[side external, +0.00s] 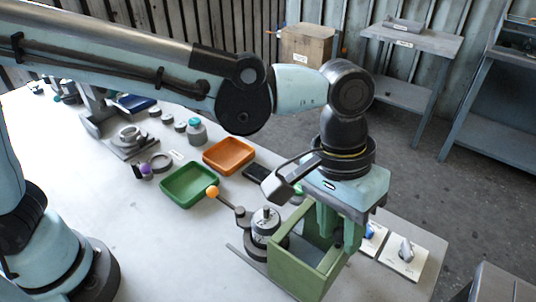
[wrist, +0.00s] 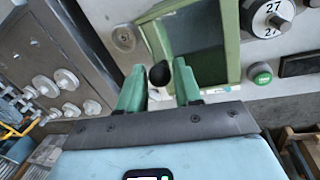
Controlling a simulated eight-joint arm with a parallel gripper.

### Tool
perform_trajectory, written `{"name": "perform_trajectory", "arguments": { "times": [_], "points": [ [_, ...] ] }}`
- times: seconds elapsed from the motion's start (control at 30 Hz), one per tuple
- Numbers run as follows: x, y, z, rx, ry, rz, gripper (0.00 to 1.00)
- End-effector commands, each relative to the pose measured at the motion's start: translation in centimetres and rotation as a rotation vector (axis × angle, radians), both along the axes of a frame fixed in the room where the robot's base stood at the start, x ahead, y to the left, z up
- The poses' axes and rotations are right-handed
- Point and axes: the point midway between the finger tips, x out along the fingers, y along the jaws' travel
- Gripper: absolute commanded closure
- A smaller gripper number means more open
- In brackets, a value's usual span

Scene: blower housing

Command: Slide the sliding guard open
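The green blower housing (side external: 294,272) stands at the table's front right in the side view, with my gripper (side external: 338,232) pointing down at its right side. In the wrist view, the sliding guard looks like the green-framed panel (wrist: 232,45) around a dark opening. A round black knob (wrist: 160,75), seemingly the guard's handle, sits between the two green fingers of my gripper (wrist: 158,70). The fingers are apart, with a small gap visible beside the knob. Whether either finger touches it is hard to tell. The knob's base and the guard's track are partly hidden.
A dial marked 27 (wrist: 267,17) and a green button (wrist: 261,74) are near the housing. A lever with an orange ball (side external: 212,191) stands to its left. Green (side external: 188,198) and orange (side external: 228,143) trays lie behind. White plates (side external: 402,270) lie to the right.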

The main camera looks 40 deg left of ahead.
Motion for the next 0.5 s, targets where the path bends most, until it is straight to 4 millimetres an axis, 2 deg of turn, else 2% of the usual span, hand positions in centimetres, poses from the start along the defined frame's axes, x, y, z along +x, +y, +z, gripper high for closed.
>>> {"name": "perform_trajectory", "arguments": {
  "times": [0.03, 0.1, 0.5],
  "points": [
    [-0.01, 0.02, 0.0, 0.0, 0.0, 0.0, 0.58],
    [-0.02, 0.02, 0.0, 0.0, 0.001, 0.0, 0.48],
    [-0.01, 0.14, 0.64, 0.0, 0.002, -0.001, 0.48]
  ]
}}
